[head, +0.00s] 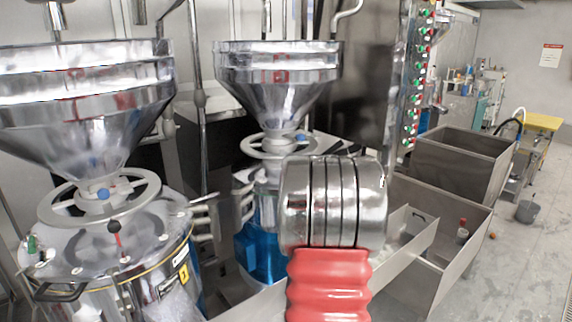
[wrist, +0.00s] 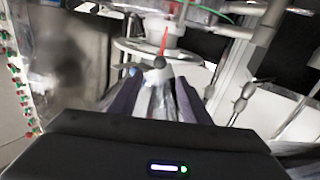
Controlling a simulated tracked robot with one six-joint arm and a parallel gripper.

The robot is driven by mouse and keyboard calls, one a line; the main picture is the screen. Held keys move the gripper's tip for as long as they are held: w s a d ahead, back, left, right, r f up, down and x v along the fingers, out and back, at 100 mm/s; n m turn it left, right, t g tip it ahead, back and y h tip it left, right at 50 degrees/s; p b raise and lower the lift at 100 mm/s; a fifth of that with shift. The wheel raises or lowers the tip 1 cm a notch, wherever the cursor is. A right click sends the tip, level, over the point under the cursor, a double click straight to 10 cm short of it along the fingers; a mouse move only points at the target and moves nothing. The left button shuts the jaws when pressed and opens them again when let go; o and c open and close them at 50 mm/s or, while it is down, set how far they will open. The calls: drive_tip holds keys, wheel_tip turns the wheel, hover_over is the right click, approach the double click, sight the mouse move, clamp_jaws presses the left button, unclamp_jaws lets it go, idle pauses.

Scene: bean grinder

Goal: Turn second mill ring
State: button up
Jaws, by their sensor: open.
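The second mill ring (head: 256,147) is a pale metal hand ring around the neck of the second mill, below its steel hopper (head: 278,95). Part of it is hidden behind my arm in the head view. In the wrist view, which looks upside down, a pale ring (wrist: 126,46) with a red rod (wrist: 164,38) and dark knob (wrist: 159,62) lies just beyond the fingertips. My gripper (wrist: 158,80) is open, with a dark finger on each side of a shiny metal surface. I cannot tell if a finger touches the ring. The head view hides my gripper.
The first mill, with its own ring (head: 60,211) and large hopper (head: 85,100), stands at the left. A panel of green and red buttons (head: 415,75) rises behind. Steel bins (head: 455,165) stand at the right. Pipes (wrist: 255,75) run near the mill in the wrist view.

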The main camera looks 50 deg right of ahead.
drive_tip(key=shift+x, duration=6.8)
clamp_jaws()
